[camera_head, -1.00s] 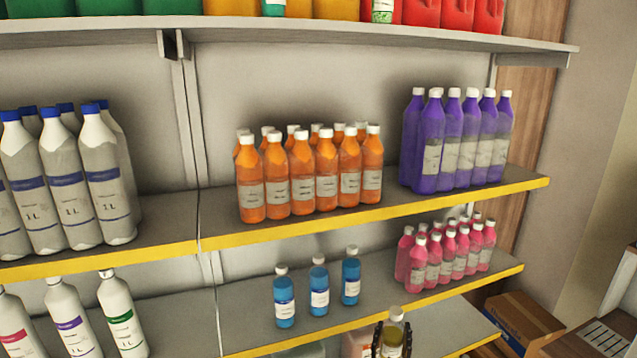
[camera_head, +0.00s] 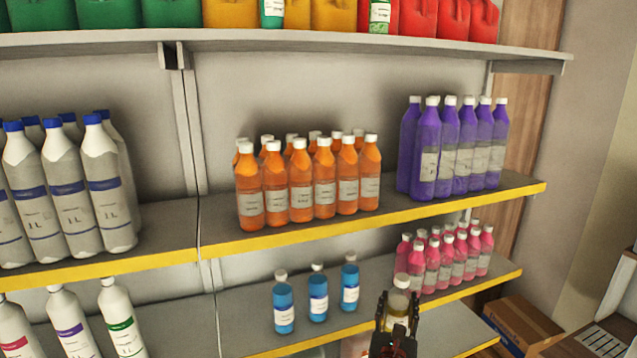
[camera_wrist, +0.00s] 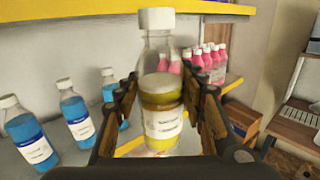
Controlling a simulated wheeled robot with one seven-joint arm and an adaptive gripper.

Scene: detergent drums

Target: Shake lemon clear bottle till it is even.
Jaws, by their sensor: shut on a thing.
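The lemon clear bottle (camera_wrist: 161,90) has a white cap, a clear upper part, yellow liquid below and a pale label. In the wrist view a darker yellow band lies over a lighter part, and the bottle stands nearly upright. My gripper (camera_wrist: 165,95) is shut on it, one finger on each side. In the head view the bottle (camera_head: 398,300) and my gripper (camera_head: 397,322) are at the lower right, in front of the lower shelf. My gripper hides the bottle's lower part there.
Three blue bottles (camera_head: 318,296) stand on the lower shelf, left of my gripper. Several pink bottles (camera_head: 445,262) stand behind it to the right. Orange bottles (camera_head: 300,185) and purple bottles (camera_head: 450,150) fill the shelf above. A cardboard box (camera_head: 520,322) is at the lower right.

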